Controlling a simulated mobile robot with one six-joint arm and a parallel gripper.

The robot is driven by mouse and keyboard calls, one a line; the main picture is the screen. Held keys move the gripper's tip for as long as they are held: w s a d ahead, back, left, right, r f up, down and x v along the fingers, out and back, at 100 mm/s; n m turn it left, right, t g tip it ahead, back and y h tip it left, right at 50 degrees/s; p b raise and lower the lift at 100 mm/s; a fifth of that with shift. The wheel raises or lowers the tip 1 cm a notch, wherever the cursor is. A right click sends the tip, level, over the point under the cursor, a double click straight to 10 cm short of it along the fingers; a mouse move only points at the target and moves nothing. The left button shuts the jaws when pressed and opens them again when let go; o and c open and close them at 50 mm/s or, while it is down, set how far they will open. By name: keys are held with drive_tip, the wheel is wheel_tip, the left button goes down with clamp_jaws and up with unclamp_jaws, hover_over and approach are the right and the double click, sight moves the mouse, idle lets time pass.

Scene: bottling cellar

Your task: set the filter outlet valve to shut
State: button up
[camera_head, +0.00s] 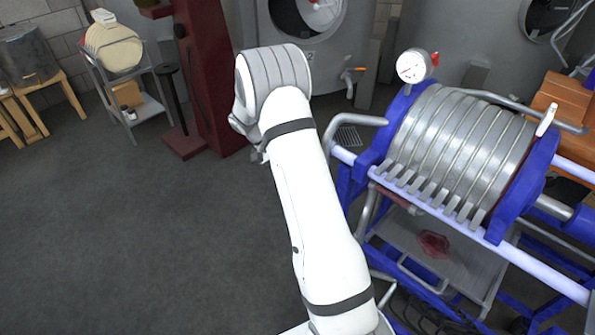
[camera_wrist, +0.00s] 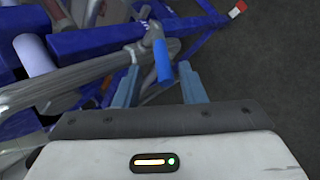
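A valve with a blue lever (camera_wrist: 162,62) sits at the end of a grey metal pipe (camera_wrist: 70,80) in the wrist view. The lever points down the picture, roughly across the pipe. My gripper (camera_wrist: 159,70) is open, with one finger on each side of the lever and a visible gap to both. Whether the lever lies at fingertip depth is unclear. The filter (camera_head: 455,145), with metal plates in a blue frame, stands at right in the head view. There my gripper and the blue lever are hidden from sight.
A pressure gauge (camera_head: 411,66) with a red handle (camera_head: 434,60) tops the filter's left end; a white lever (camera_head: 547,119) stands at its right. Blue frame bars (camera_wrist: 100,40) lie close to the gripper. A dark red column (camera_head: 208,75) stands behind; open floor (camera_head: 130,230) is at left.

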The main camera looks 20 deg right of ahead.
drive_tip(key=shift+w+f+p+v, duration=0.15)
drive_tip(key=shift+p+v, duration=0.4)
drive_tip(key=shift+v, duration=0.9)
drive_tip(key=shift+w+f+p+v, duration=0.15)
drive_tip(key=shift+p+v, duration=0.4)
drive_tip(key=shift+v, duration=0.95)
drive_tip(key=shift+a, duration=0.15)
drive_tip(key=v, duration=0.8)
drive_tip(key=shift+b, duration=0.4)
